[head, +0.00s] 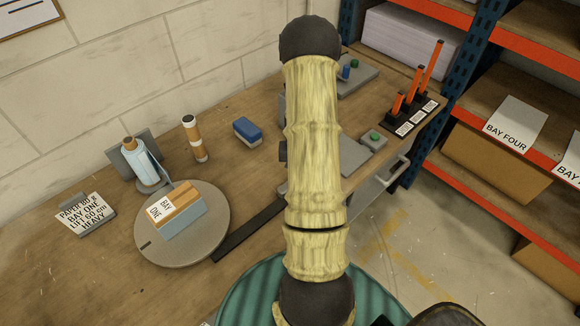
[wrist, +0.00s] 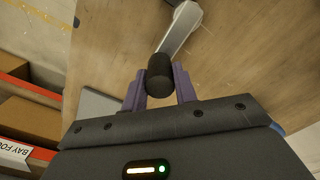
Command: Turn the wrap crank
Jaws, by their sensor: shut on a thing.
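In the wrist view a black cylindrical knob (wrist: 160,75) sits at the end of a pale grey metal crank arm (wrist: 181,30), which runs up to the top edge over the wooden bench. My gripper (wrist: 159,84) is shut on the knob, with one purple finger on each side of it. In the head view my own arm covers the middle of the bench, and the crank and gripper are hidden behind it. A round grey turntable (head: 150,243) at the left carries a blue and tan block (head: 180,211) with a "BAY ONE" label.
On the bench (head: 105,285) stand a sign (head: 85,216), a light blue bottle-like item (head: 140,160), a brown-and-white cylinder (head: 194,138), a blue block (head: 247,131) and a black rack (head: 410,115) with orange pieces. Orange shelving (head: 500,50) with boxes stands at the right.

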